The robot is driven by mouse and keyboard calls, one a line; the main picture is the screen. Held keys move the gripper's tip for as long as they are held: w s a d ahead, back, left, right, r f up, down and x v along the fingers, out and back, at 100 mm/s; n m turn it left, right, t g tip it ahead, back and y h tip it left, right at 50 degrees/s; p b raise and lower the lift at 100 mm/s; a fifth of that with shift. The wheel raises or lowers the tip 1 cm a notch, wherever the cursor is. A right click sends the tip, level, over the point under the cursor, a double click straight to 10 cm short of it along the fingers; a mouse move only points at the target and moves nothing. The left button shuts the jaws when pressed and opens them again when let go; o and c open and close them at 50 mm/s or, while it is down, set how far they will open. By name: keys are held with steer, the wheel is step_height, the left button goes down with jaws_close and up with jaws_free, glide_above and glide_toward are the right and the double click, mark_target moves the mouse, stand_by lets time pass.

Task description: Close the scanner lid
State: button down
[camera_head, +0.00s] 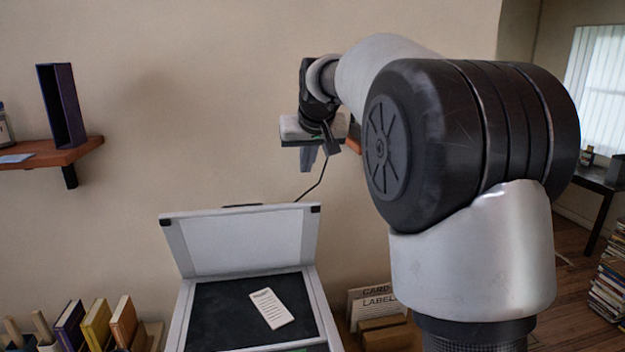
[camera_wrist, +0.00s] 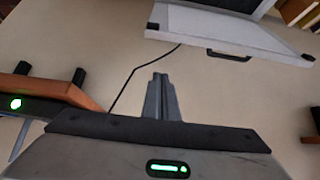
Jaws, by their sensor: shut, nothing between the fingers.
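The scanner (camera_head: 328,318) stands below my arm with its lid (camera_head: 245,242) open and tilted up near the wall. The lid's pale inner face shows, with a dark handle (camera_head: 243,205) on its upper edge. A white slip (camera_head: 270,308) lies on the dark scanner bed (camera_head: 215,325). My gripper (camera_head: 308,165) is shut and empty, pointing down above the lid's upper right corner, apart from it. In the wrist view the shut fingers (camera_wrist: 162,92) show against the wall, and the lid (camera_wrist: 215,32) with its handle (camera_wrist: 229,55) is at the upper right.
A wall shelf (camera_head: 45,154) holds a dark upright binder (camera_head: 62,106) at left. Several books (camera_head: 97,325) stand left of the scanner. A box with a card label (camera_head: 375,300) is to its right. A cable (camera_head: 313,186) runs down the wall beside the lid.

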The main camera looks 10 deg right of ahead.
mark_target(304, 202)
steer(key=f, duration=0.2)
steer(key=w+f, duration=0.1)
steer(key=f, duration=0.2)
steer(key=w+f, duration=0.1)
steer(key=f, duration=0.2)
steer(key=shift+w, duration=0.25)
steer(key=shift+s+f, duration=0.2)
steer(key=shift+s, duration=0.05)
steer(key=shift+f, duration=0.15)
